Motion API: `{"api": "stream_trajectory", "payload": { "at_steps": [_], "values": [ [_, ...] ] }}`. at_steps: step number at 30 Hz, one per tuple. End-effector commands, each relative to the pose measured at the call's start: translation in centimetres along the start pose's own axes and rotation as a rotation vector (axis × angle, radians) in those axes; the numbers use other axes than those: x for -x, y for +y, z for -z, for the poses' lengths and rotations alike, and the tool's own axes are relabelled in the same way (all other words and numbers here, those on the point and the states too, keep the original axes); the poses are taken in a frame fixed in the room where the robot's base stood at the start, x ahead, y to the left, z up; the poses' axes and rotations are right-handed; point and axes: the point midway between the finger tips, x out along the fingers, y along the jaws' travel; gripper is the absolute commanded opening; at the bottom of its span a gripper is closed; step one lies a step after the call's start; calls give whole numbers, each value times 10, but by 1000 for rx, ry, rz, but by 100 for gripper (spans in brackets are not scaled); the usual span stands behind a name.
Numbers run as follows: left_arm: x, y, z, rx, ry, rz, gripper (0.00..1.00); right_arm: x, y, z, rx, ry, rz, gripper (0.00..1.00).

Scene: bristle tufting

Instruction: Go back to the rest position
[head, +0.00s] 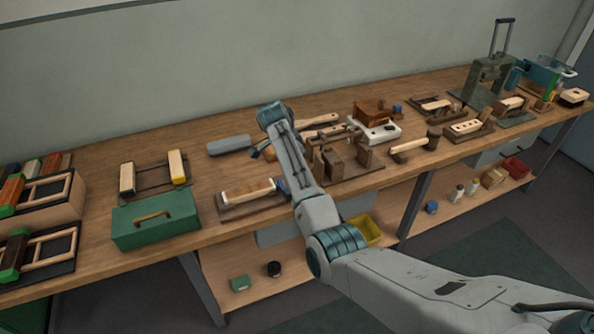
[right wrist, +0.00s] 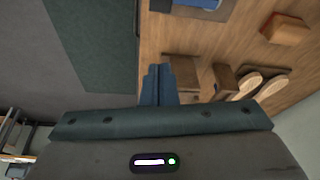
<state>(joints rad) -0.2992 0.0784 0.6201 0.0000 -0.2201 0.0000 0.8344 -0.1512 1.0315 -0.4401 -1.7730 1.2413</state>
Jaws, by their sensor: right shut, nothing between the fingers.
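My right arm (head: 316,213) comes in from the right in the head view. It bends at the elbow in front of the bench and reaches up over the bench's middle. My right gripper (right wrist: 157,82) shows in the right wrist view with its two blue-grey fingers together and nothing between them. Below it are the bench top and brown wooden blocks (right wrist: 183,72); I cannot tell its exact height over them. In the head view the forearm and wrist hide most of the gripper. My left gripper is in neither view.
A yellow bin (head: 366,230) is behind my arm. The floor (head: 400,262) in front is open.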

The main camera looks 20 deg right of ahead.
Motion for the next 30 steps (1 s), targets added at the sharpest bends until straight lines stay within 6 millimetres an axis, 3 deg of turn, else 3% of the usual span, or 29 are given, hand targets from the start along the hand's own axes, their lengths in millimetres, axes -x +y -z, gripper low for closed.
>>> {"api": "stream_trajectory", "payload": {
  "at_steps": [13, 17, 23, 30],
  "values": [
    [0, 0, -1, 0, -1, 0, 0, 0, 0, 0, 1, 0, 0, 0],
    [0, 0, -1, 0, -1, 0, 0, -13, 11, -4, 24, -9, 3, 0],
    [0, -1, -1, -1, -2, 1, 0, -69, 68, -19, 158, -38, 33, 0],
    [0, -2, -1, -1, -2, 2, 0, -121, 168, -42, 387, -50, 93, 0]
  ]
}}
